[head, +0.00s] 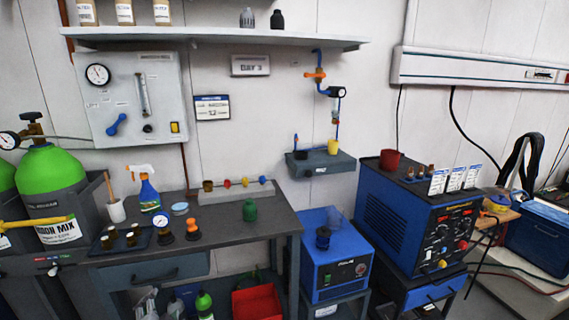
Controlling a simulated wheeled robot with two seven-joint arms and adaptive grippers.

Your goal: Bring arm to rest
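Neither of my grippers shows clearly in the head view, and no arm of mine can be made out. The dark workbench (225,221) stands at the left centre with nothing of mine visible over it. What my grippers hold, if anything, cannot be seen.
Green gas cylinders (51,171) stand at left. A blue welder (415,215) and a smaller blue unit (333,262) stand at right. A red bin (258,303) sits below.

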